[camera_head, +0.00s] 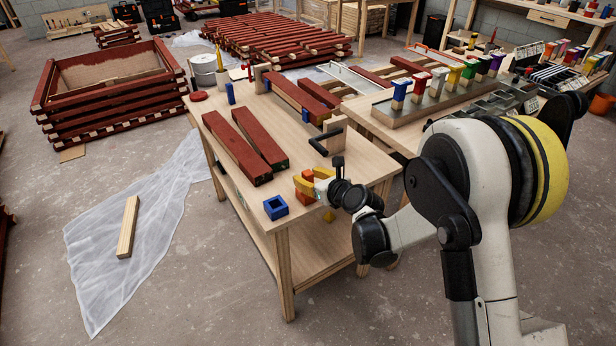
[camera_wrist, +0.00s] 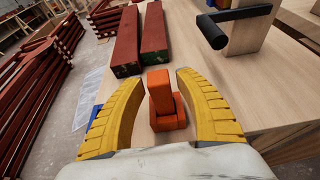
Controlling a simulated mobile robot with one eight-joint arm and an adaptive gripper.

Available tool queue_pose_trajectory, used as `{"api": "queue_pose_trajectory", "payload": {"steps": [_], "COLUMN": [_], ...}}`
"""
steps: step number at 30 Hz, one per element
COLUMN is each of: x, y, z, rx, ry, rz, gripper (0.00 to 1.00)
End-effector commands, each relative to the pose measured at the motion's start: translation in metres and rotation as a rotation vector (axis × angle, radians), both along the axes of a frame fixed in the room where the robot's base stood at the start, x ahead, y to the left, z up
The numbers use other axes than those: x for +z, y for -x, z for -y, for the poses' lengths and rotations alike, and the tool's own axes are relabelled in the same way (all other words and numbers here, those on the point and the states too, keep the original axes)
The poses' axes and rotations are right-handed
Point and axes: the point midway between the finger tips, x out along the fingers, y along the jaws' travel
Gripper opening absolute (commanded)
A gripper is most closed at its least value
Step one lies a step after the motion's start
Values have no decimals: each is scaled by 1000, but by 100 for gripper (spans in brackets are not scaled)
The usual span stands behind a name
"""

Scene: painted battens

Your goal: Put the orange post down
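The orange post (camera_wrist: 160,88) is on the light wooden bench top, with a wider orange block (camera_wrist: 170,121) at its near end. Both lie between my gripper's yellow fingers in the wrist view. My gripper (camera_wrist: 160,76) is open, with narrow gaps visible on each side of the post. In the head view, my gripper (camera_head: 311,184) is at the bench's near right corner, and its fingers partly cover the orange post (camera_head: 306,194). I cannot tell whether the post and orange block are one piece.
A blue square socket (camera_head: 276,207) sits left of my gripper near the bench edge. Two dark red battens (camera_head: 246,147) lie behind it. A black-handled wooden clamp block (camera_head: 331,135) stands to the right. A bench with several coloured posts is further right.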

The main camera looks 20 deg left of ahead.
Motion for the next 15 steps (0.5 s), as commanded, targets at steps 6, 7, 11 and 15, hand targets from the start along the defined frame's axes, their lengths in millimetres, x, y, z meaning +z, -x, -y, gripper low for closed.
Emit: {"api": "queue_pose_trajectory", "payload": {"steps": [6,7,11,15], "x": [0,0,5,16], "y": [0,0,1,14], "z": [0,0,2,18], "rx": [0,0,0,-2], "ry": [0,0,0,0], "rz": [0,0,0,-2], "gripper": [42,42,42,42]}}
